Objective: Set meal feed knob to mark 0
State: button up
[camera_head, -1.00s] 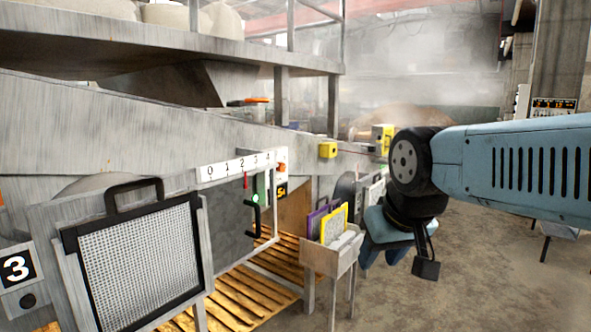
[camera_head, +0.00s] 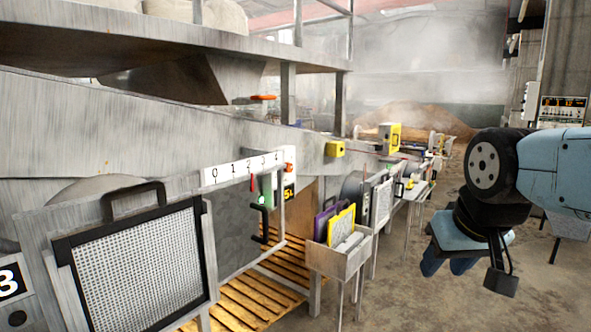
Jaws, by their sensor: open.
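A white scale strip (camera_head: 243,167) marked 0 to 4 runs along the top of a grey frame in the middle left. A small red pointer (camera_head: 253,184) hangs just below it, between marks 2 and 3. A black handle (camera_head: 261,222) is below the pointer, by the green part. An orange knob-like piece (camera_head: 263,97) sits on the grey machine above. No label shows which part is the meal feed knob. My gripper (camera_head: 448,265) hangs at the right over the floor, fingers pointing down, open and empty, well away from all of these.
A black-framed mesh screen (camera_head: 135,262) stands at the front left. A grey bin (camera_head: 340,258) with purple and yellow framed panels stands right of the slatted wooden floor (camera_head: 245,300). A yellow box (camera_head: 334,149) is on the machine's edge. The brown floor (camera_head: 400,300) around my gripper is open.

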aim_at(289, 169)
jog(key=z, duration=0.05)
jog(key=i, duration=0.95)
jog(key=u, duration=0.1)
